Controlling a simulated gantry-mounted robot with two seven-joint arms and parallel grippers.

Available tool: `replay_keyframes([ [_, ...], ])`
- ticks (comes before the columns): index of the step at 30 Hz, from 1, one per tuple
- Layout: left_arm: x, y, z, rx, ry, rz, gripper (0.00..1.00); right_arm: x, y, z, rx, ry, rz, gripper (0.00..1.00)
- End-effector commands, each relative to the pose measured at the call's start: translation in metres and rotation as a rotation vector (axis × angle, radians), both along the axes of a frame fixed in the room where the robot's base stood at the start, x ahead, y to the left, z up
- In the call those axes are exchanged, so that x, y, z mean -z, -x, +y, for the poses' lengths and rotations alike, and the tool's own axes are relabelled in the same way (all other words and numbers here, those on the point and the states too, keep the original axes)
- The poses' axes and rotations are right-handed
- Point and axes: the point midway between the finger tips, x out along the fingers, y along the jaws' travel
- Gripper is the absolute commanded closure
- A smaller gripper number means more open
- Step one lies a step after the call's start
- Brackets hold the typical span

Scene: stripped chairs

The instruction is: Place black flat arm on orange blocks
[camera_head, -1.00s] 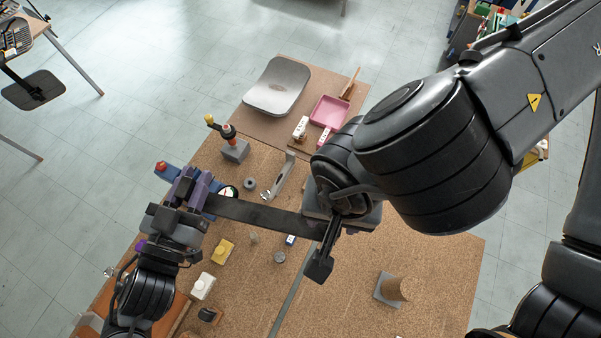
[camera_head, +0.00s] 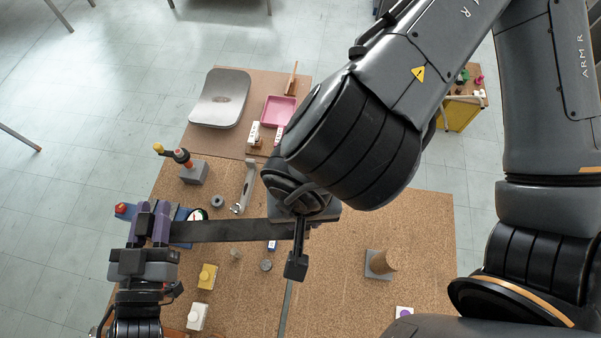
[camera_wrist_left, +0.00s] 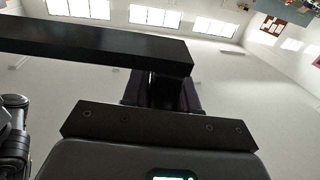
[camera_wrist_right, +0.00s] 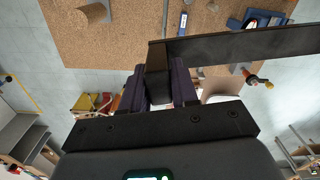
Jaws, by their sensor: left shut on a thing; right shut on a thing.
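The black flat arm (camera_head: 232,231) is a long dark bar, held above the workbench and nearly level across the head view. My left gripper (camera_head: 152,222), with purple fingers, is shut on its left end. The bar also crosses the left wrist view (camera_wrist_left: 90,42). My right gripper (camera_wrist_right: 160,85) is shut on the other end in the right wrist view, where the bar (camera_wrist_right: 240,45) runs off to the right. In the head view my right arm hides most of that gripper. I cannot clearly make out the orange blocks.
The brown workbench (camera_head: 345,290) lies below. Bare bench shows right of centre.

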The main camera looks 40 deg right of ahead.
Motion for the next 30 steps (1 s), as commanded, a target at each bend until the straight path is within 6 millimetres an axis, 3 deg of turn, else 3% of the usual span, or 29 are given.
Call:
replay_keyframes([
  [4, -0.002, 0.004, -0.004, 0.014, 0.006, -0.003, 1.0, -0.002, -0.002, 0.004, -0.004, -0.013, -0.006, 1.0],
  [5, -0.003, 0.004, -0.005, 0.015, 0.006, -0.003, 0.7, -0.003, -0.002, 0.005, -0.004, -0.016, -0.009, 1.0],
  [11, -0.002, 0.004, -0.004, 0.013, 0.004, -0.002, 0.42, -0.003, -0.002, 0.004, -0.005, -0.015, -0.008, 1.0],
  [22, -0.005, 0.002, -0.003, 0.009, 0.003, -0.002, 0.42, -0.002, -0.001, 0.003, -0.003, -0.011, -0.006, 1.0],
  [30, -0.038, 0.002, -0.003, 0.011, 0.002, -0.009, 0.42, -0.002, -0.002, 0.003, -0.002, -0.009, -0.006, 1.0],
])
